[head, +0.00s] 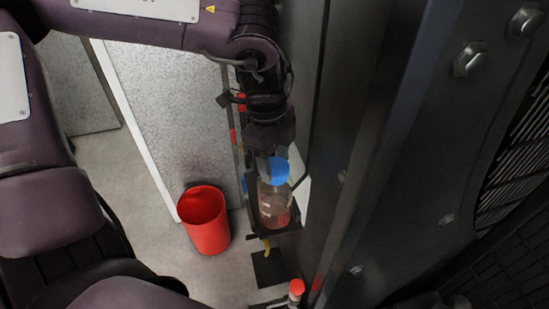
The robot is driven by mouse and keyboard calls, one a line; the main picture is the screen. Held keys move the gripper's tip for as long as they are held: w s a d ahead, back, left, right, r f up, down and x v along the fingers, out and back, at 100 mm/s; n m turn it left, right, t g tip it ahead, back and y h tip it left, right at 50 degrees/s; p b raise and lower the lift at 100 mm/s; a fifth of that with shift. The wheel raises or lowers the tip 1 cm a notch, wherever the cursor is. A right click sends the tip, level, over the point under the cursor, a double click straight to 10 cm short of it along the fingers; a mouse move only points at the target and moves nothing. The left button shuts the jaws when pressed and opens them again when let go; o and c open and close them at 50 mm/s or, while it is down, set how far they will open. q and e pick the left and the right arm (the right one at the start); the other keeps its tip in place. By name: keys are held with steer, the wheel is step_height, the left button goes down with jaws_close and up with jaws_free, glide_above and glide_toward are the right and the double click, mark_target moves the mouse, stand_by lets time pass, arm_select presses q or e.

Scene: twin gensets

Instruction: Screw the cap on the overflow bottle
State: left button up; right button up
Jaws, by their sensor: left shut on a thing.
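The overflow bottle (273,204) is clear, with reddish liquid low inside. It stands upright in a dark holder (287,228) beside the large dark machine frame. The blue cap (279,170) sits at the top of the bottle; I cannot tell how tightly it is seated. My left gripper (270,158) comes down from above and is shut on the blue cap. Its fingertips are partly hidden behind the cap and the gripper body. My right gripper is not in view.
A red bin (206,220) stands on the floor left of the bottle. The dark machine frame (370,150) with large bolts fills the right side, close to the bottle. A small red-capped part (296,288) is below. Grey panels (175,110) stand behind the bin.

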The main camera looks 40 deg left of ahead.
arm_select(q)
steer(key=m, duration=0.3)
steer(key=shift+f+m+b, duration=0.1)
steer(key=shift+m+b, duration=0.2)
steer(key=shift+b, duration=0.1)
steer(key=shift+m, duration=0.5)
steer(key=shift+m+g, duration=0.3)
steer(key=shift+m, duration=1.9)
